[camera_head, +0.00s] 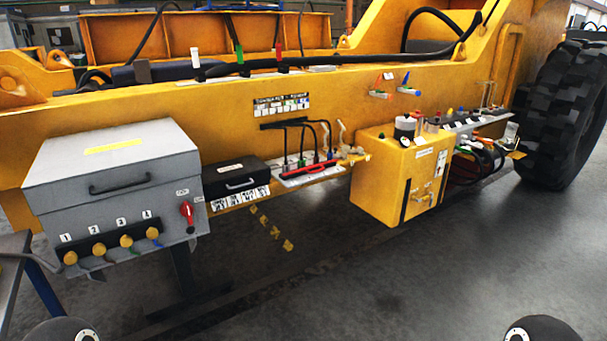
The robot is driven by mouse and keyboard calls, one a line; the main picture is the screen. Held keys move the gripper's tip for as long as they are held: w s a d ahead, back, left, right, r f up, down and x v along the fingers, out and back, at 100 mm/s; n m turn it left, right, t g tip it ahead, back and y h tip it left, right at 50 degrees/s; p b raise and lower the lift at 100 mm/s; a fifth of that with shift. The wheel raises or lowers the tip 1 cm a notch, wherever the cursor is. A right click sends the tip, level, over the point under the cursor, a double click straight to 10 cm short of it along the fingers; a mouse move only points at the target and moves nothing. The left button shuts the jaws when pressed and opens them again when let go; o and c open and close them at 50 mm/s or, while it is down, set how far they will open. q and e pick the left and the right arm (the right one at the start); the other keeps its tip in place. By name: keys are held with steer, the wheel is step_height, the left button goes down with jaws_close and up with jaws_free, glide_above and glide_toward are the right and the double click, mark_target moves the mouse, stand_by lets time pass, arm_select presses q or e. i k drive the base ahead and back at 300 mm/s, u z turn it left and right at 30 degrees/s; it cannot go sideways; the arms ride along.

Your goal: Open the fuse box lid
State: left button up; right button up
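A small black box (235,178) with a light handle on its front sits on the yellow machine frame at centre left, with a white label strip below it. Its lid looks shut. Left of it is a large grey box (105,192) with a shut lid, a dark handle, several numbered yellow knobs and a red switch (187,213). No readable label says which one is the fuse box. Neither of my grippers is in view; only dark rounded parts, probably of my arms, show at the bottom edge.
Right of the black box are upright cables and a red bar (304,169) on a ledge. A yellow tank (398,180) with caps juts out further right, before hoses and a large tyre (565,115). A blue-legged table (38,285) stands at lower left. The floor in front is clear.

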mark_target(218, 173)
steer(key=z, duration=0.1)
steer(key=i, duration=1.1)
steer(key=u, duration=0.65)
steer(key=i, duration=0.6)
steer(key=u, duration=0.4)
steer(key=k, duration=0.95)
steer(key=u, duration=0.15)
steer(key=i, duration=0.9)
steer(key=z, duration=0.05)
